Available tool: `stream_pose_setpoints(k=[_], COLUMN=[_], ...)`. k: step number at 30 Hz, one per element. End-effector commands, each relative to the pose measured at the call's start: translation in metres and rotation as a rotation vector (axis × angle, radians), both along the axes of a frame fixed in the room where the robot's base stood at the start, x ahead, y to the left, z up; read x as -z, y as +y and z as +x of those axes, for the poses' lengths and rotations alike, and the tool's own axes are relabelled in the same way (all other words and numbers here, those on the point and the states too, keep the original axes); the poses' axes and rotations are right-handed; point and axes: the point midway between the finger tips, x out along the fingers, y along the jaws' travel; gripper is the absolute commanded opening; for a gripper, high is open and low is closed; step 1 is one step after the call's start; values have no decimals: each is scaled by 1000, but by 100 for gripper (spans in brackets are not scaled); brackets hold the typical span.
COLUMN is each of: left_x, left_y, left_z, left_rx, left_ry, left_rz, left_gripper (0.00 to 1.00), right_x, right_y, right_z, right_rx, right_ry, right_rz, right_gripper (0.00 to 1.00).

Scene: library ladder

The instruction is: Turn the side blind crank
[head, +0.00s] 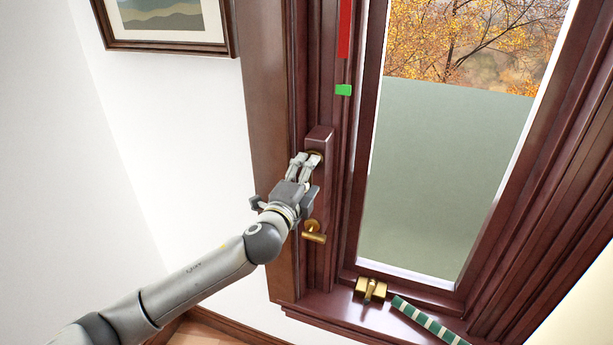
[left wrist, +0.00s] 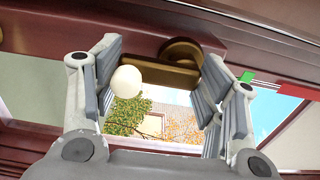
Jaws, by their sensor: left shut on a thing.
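The side blind crank is a brass arm (left wrist: 158,72) on a round brass hub (left wrist: 181,54), with a cream knob (left wrist: 126,81), in the left wrist view. In the head view it is mostly hidden behind my fingers at the top of a dark red wooden box on the window frame. My left gripper (head: 306,160) reaches it there. In the left wrist view the left gripper's (left wrist: 160,68) fingers stand on either side of the crank, shut on it, with the knob by the left finger. A grey-green panel (head: 445,175) covers the lower window. My right gripper is not in view.
A second brass handle (head: 313,232) sits just below my gripper. A red strip (head: 346,28) and a green block (head: 343,90) are on the frame above. A brass latch (head: 370,289) and a green-and-white striped stick (head: 428,320) are at the sill. A picture (head: 165,22) hangs at upper left.

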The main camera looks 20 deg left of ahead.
Motion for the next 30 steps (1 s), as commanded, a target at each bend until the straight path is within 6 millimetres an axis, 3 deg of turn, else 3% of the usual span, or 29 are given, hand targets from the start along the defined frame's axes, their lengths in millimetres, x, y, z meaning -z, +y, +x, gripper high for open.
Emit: stream_pose_setpoints(k=[1, 6, 19, 23, 30], left_x=[2, 1, 1, 2, 2], left_y=[0, 0, 0, 0, 2], left_z=[0, 0, -6, -22, -69], left_rx=[1, 1, 1, 2, 2], left_ry=[3, 2, 2, 3, 4], left_rz=[-1, -1, -2, -1, -1], left_gripper=[68, 87, 87, 87, 87], right_x=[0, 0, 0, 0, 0], right_y=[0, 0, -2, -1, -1], right_z=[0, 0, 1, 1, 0], right_rx=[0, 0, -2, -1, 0], right_ry=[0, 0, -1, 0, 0], right_rz=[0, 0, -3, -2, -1], right_gripper=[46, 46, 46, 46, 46])
